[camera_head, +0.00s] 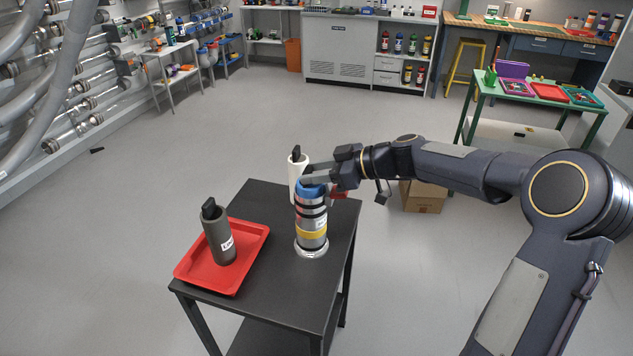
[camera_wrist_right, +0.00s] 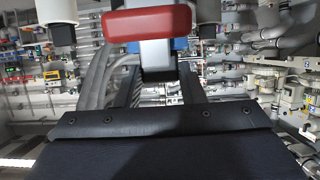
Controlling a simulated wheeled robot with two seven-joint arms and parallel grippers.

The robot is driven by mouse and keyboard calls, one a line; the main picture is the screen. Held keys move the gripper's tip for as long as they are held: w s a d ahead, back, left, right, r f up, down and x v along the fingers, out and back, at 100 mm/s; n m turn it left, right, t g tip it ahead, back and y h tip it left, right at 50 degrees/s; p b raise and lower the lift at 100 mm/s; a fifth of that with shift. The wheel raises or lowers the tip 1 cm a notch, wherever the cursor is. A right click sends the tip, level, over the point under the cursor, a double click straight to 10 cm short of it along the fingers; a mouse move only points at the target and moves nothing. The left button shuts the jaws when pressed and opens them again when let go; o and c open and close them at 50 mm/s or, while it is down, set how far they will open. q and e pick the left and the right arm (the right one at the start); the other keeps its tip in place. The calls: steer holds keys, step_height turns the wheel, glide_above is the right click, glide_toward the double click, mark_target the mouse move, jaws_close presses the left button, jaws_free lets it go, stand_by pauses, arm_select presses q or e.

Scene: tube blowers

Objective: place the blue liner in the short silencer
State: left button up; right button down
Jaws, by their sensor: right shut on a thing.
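A banded metal cylinder, which looks like the silencer (camera_head: 312,228), stands upright on the dark table, with black rings and a yellow band. The blue liner (camera_head: 309,190) shows as a blue top at its upper end. How deep the liner sits is hidden. My right gripper (camera_head: 314,176) reaches in from the right and is shut at the liner's top. In the right wrist view a blue part (camera_wrist_right: 180,43) shows behind a red bar and a grey block between my fingers. My left gripper is not in view.
A red tray (camera_head: 258,237) on the dark table (camera_head: 272,302) holds a dark grey cylinder (camera_head: 219,236) with a black handle. A white cylinder (camera_head: 295,175) with a black top stands just behind the silencer. A cardboard box (camera_head: 424,198) sits on the floor behind my arm.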

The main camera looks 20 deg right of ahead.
step_height(320, 180, down, 3)
steer(key=c, duration=1.2)
jaws_free()
